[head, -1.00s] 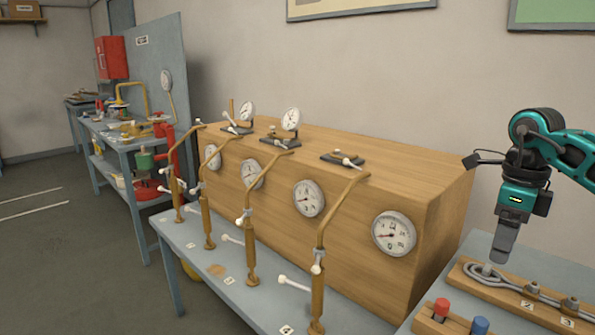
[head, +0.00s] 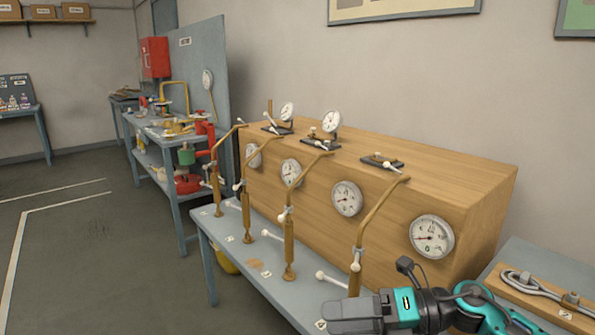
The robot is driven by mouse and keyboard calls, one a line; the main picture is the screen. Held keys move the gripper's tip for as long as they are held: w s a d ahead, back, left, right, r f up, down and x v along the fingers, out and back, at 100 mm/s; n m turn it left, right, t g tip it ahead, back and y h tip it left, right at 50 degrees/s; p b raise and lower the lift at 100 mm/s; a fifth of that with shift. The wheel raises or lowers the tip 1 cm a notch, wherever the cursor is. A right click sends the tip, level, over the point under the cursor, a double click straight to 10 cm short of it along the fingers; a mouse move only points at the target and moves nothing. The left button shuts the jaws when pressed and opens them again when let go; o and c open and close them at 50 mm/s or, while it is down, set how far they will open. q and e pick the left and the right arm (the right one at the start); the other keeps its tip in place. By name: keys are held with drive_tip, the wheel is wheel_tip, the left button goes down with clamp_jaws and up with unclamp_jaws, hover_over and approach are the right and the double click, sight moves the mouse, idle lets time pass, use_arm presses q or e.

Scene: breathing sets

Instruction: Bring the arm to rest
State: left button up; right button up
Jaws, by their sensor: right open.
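My right gripper (head: 345,314) shows at the bottom of the head view. Its teal and dark arm (head: 455,306) comes in from the lower right and lies roughly level. The grey fingers point left, in front of the near end of the blue-grey bench (head: 208,248). They look empty, though their gap is seen edge-on. The gripper overlaps the foot of the nearest brass pipe (head: 367,228) in the picture; I cannot tell how far apart they are. My left gripper is not in view.
A long wooden box (head: 440,180) with several dials stands on the bench behind upright pipes with white-tipped levers. At right, a side table (head: 535,262) holds a wooden board (head: 530,296) with a grey hose. Open floor (head: 100,255) lies at left.

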drive_tip(key=s+d+f+n+t+h, duration=0.3)
drive_tip(key=f+n, duration=0.4)
drive_tip(key=n, duration=0.4)
drive_tip(key=s+d+f+n+t+h+p, duration=0.1)
drive_tip(key=s+d+f+n+t+h, duration=0.2)
drive_tip(key=n, duration=0.9)
drive_tip(key=s+d+f+n+t+h, duration=0.3)
drive_tip(key=s+f+n+h, duration=0.5)
drive_tip(key=f+n, duration=0.3)
drive_tip(key=shift+s+d+f+p, duration=0.35)
drive_tip(key=shift+d+f, duration=0.3)
drive_tip(key=shift+f, duration=0.1)
